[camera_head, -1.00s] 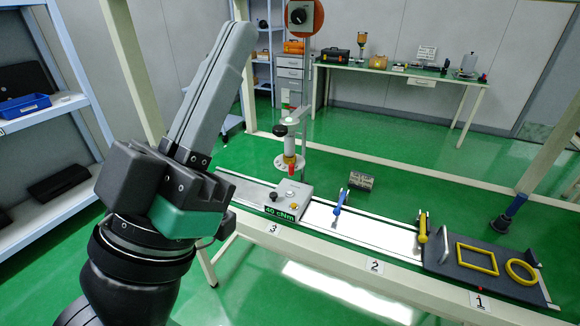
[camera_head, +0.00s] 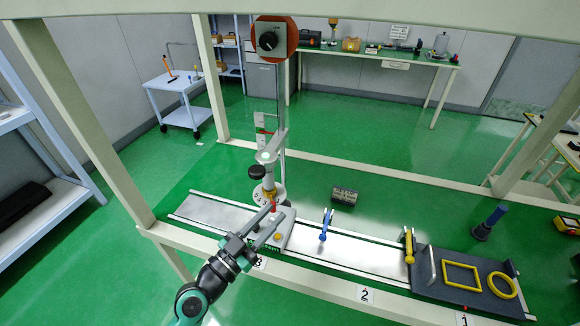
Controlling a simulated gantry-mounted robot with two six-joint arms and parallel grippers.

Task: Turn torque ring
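A vertical tool (camera_head: 269,182) hangs on a grey stand at station 3, with a pale round flange (camera_head: 277,192), a black side knob (camera_head: 257,172) and a red tip. I cannot tell which part is the torque ring. A grey block (camera_head: 287,238) with a green label and a yellow button sits below it. My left gripper (camera_head: 274,214) reaches in from the front, its two fingers apart, close to the red tip and block. I see nothing held; contact is unclear, and the fingers hide part of the block. My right gripper is not in view.
A blue tool (camera_head: 325,224) and a yellow tool (camera_head: 409,246) stand along the rail. A dark tray (camera_head: 470,298) at right holds yellow frames. A pale beam crosses the front; a post stands left.

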